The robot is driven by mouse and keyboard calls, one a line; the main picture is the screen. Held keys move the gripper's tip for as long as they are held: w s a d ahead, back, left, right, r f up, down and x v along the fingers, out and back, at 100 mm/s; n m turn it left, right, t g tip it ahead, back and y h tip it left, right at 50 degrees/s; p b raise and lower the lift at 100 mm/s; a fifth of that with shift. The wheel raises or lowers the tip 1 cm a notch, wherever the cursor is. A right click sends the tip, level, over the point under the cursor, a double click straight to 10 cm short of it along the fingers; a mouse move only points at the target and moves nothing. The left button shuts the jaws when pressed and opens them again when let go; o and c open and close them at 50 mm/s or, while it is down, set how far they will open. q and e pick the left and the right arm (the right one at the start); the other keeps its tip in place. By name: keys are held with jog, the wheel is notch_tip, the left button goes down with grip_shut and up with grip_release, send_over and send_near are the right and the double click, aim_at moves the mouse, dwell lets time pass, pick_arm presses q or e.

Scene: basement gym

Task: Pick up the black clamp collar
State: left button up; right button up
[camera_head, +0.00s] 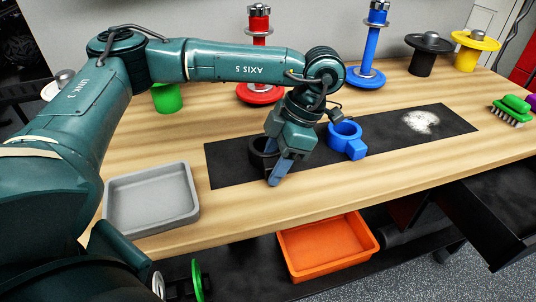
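The black clamp collar (261,146) lies on the dark mat (228,168) on the wooden bench. My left gripper (276,178) points down at the collar and hides its right part. One blue-grey finger shows clearly, in front of the collar's right side. The other finger is not clear, so I cannot tell whether the gripper is open or touches the collar. My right gripper is not in view.
A blue clamp collar (345,141) lies just right of my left gripper. A grey tray (152,199) stands at the bench's left front. Red (260,91) and blue (366,76) posts stand behind. White powder (421,122) lies on the mat's right. An orange bin (326,243) sits below.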

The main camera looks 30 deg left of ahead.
pick_arm(q)
jog(key=c, duration=0.9)
jog(key=shift+o, duration=0.2)
